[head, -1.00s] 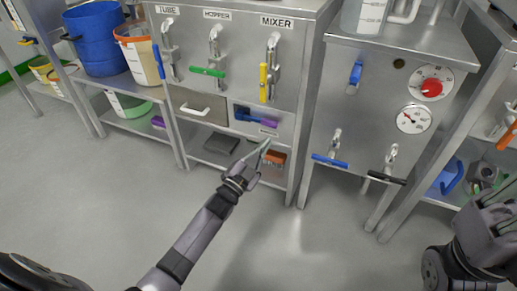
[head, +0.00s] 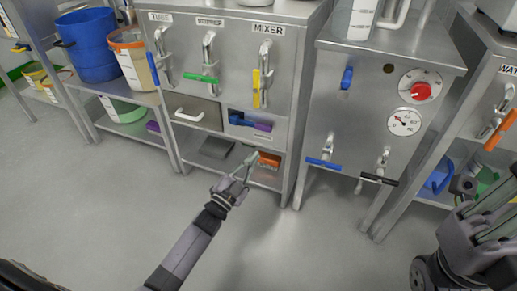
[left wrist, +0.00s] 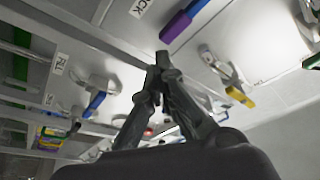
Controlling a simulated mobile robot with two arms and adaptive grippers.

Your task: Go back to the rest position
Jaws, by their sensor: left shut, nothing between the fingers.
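My left gripper (head: 247,168) is in front of the lower shelf of the middle steel cabinet in the head view. It is shut and empty; in the left wrist view its fingers (left wrist: 162,58) meet at the tips. My right gripper (head: 490,220) shows at the right edge of the head view, partly cut off; I cannot tell whether it is open or shut.
The steel cabinet (head: 226,88) carries green (head: 201,78) and yellow (head: 257,88) valve handles. An orange block (head: 269,159) lies on its lower shelf. A second cabinet (head: 347,115) has gauges and blue and black handles. The grey floor (head: 90,210) in front is clear.

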